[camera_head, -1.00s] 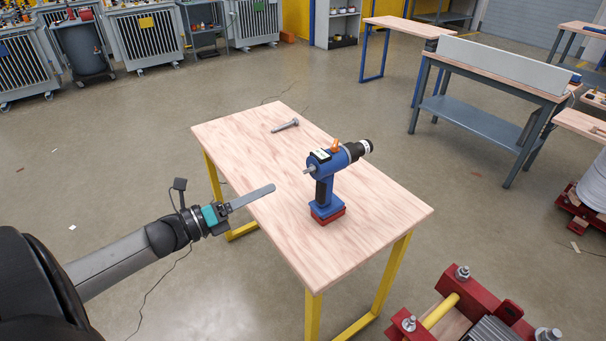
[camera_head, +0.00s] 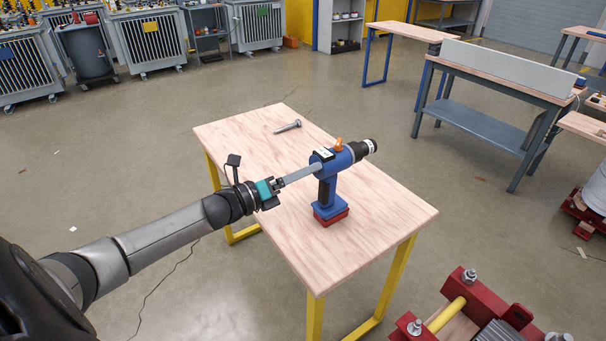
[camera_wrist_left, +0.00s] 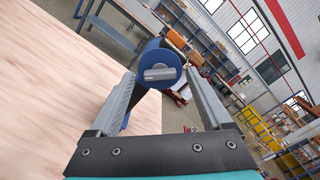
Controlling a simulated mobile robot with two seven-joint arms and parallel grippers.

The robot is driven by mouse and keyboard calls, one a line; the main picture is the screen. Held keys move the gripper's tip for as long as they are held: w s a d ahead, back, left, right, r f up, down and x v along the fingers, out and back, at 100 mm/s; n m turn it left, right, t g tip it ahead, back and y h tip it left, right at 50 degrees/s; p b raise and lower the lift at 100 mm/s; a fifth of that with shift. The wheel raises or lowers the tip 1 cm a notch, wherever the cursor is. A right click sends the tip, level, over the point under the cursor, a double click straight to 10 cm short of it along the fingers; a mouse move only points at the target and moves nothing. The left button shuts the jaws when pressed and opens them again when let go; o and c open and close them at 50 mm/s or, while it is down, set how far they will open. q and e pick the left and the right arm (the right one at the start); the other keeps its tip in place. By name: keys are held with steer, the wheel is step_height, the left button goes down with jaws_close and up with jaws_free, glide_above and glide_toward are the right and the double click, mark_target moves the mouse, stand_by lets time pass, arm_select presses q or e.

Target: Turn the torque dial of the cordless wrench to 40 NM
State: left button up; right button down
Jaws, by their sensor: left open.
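The cordless wrench (camera_head: 328,183) stands upright on its red base on the wooden table. It has a blue body, a black front end, an orange part on top and a small display (camera_head: 323,155). My left gripper (camera_head: 313,171) is at the rear of the wrench, its long fingers pointing at it. In the left wrist view the round blue rear face shows a grey bar-shaped dial (camera_wrist_left: 160,74), lying nearly level. The open fingertips are on either side of the dial; I cannot tell whether they touch it. The display's reading is too small to tell. My right gripper is out of view.
A grey bolt (camera_head: 288,126) lies on the far part of the table (camera_head: 375,235). The table's near right part is clear. A red metal frame (camera_head: 465,285) with a yellow bar stands on the floor at the lower right.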

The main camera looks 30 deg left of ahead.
arm_select(q)
steer(key=shift+w, duration=0.1)
jaws_close()
stand_by(0.8)
